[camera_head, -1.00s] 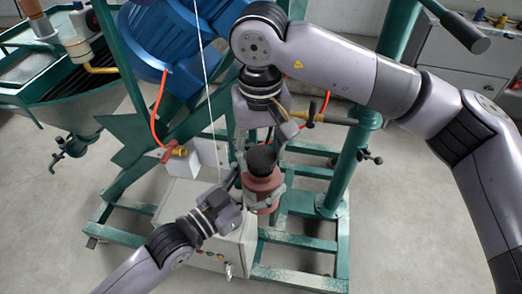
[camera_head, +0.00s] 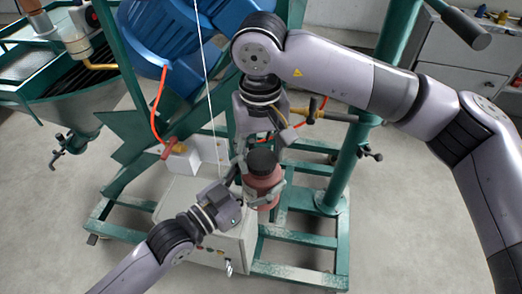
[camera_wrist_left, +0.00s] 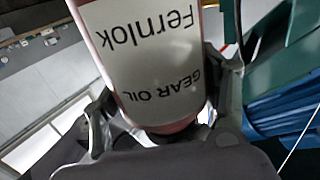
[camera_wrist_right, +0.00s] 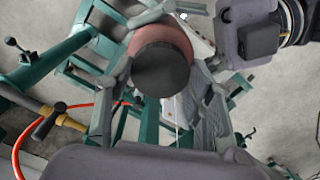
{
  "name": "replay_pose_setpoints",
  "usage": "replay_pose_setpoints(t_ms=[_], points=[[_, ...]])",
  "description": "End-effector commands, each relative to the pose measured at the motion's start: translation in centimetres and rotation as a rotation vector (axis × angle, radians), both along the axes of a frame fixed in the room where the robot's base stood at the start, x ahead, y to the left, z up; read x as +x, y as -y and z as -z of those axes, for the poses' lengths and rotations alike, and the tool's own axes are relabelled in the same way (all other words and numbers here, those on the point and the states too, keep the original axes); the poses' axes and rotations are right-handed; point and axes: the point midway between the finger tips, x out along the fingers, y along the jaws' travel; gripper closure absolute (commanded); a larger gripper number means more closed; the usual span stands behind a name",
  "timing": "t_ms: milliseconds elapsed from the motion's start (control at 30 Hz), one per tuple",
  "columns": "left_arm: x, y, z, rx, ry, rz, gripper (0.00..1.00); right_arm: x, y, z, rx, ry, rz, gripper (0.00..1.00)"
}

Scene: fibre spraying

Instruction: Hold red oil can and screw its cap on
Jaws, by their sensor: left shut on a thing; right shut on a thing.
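The red oil can (camera_head: 262,187) stands nearly upright in front of the frame, in the middle of the head view. A black cap (camera_head: 261,161) sits at its top; whether it is threaded cannot be told. My left gripper (camera_head: 258,196) is shut on the can's body. The left wrist view shows the can's white label (camera_wrist_left: 150,60), reading Fernlok gear oil, between the fingers. My right gripper (camera_head: 262,150) comes from above and is shut on the cap. In the right wrist view the cap (camera_wrist_right: 160,70) covers part of the can (camera_wrist_right: 162,36).
A green steel frame (camera_head: 300,240) with a blue motor (camera_head: 185,45) stands close behind. A white box (camera_head: 180,205) lies below my left arm. A thin white cord (camera_head: 208,80) hangs nearby. A green hopper (camera_head: 60,105) stands left. Floor is clear at the lower right.

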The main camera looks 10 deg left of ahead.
Motion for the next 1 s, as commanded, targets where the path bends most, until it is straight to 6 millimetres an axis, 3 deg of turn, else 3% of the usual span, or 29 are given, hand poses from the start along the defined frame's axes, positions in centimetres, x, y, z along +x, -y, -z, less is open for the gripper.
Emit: replay_pose_setpoints(t_ms=[467, 500, 633, 767, 1000], points=[[0.01, 0.01, -0.12, -0.002, 0.002, 0.000, 0.83, 0.01, 0.00, 0.98, 0.001, 0.000, 0.000, 0.62], [0.01, 0.01, -0.13, -0.002, 0.002, 0.000, 1.00, 0.01, 0.00, 1.02, 0.001, 0.000, 0.000, 0.62], [0.01, 0.01, -0.12, -0.002, 0.002, 0.000, 1.00, 0.02, 0.00, 0.99, 0.001, 0.001, 0.039, 0.62], [0.01, 0.01, -0.11, -0.002, 0.002, 0.000, 1.00, 0.03, 0.02, 0.99, 0.001, 0.001, 0.213, 0.62], [0.01, 0.01, -0.08, -0.001, 0.002, 0.000, 1.00, 0.03, -0.03, 0.99, 0.003, 0.003, 0.687, 0.62]])
